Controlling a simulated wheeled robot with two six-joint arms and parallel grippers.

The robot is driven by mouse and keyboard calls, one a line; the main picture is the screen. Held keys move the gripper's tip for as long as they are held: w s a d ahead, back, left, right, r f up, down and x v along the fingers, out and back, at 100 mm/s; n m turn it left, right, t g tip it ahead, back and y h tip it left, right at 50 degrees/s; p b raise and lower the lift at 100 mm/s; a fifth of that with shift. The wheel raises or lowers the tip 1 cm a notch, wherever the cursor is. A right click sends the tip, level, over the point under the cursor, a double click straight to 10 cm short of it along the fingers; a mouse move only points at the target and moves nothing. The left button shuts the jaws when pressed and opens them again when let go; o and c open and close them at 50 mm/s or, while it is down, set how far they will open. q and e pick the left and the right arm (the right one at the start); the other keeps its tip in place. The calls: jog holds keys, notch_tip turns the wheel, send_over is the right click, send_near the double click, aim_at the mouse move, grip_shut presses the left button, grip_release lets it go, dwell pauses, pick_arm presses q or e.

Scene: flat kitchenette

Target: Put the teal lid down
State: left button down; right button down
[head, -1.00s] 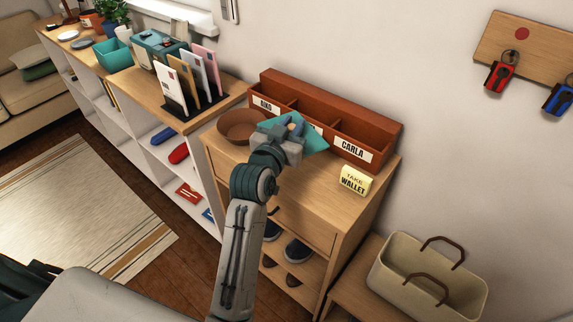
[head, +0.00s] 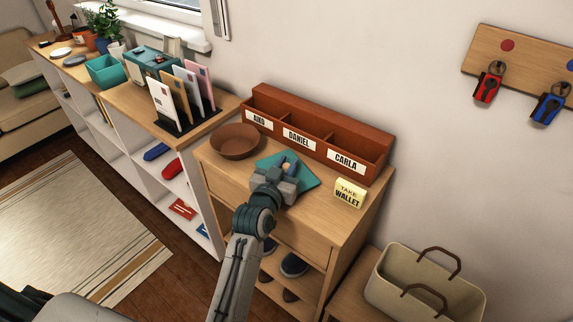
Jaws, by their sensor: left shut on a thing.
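The teal lid (head: 306,179) is a flat square plate with a small light-coloured knob in its middle. It is at the top of the wooden cabinet (head: 222,166), in front of the brown-red sorter. My left gripper (head: 284,172) is shut on the lid's knob, and the gripper hides the near part of the lid. The lid looks level and low over the cabinet top; I cannot tell whether it touches the wood. My right gripper is not in view.
A brown bowl (head: 235,142) stands left of the lid. The sorter (head: 315,135) labelled AIKO, DANIEL and CARLA stands behind. A yellow "TAKE WALLET" note (head: 349,193) stands to the right. A teal box (head: 150,64) and a letter rack (head: 184,120) are further left.

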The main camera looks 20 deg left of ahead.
pick_arm(q)
jog(key=shift+f, duration=0.1)
jog(key=c, duration=1.6)
grip_release()
jog(key=o, duration=0.3)
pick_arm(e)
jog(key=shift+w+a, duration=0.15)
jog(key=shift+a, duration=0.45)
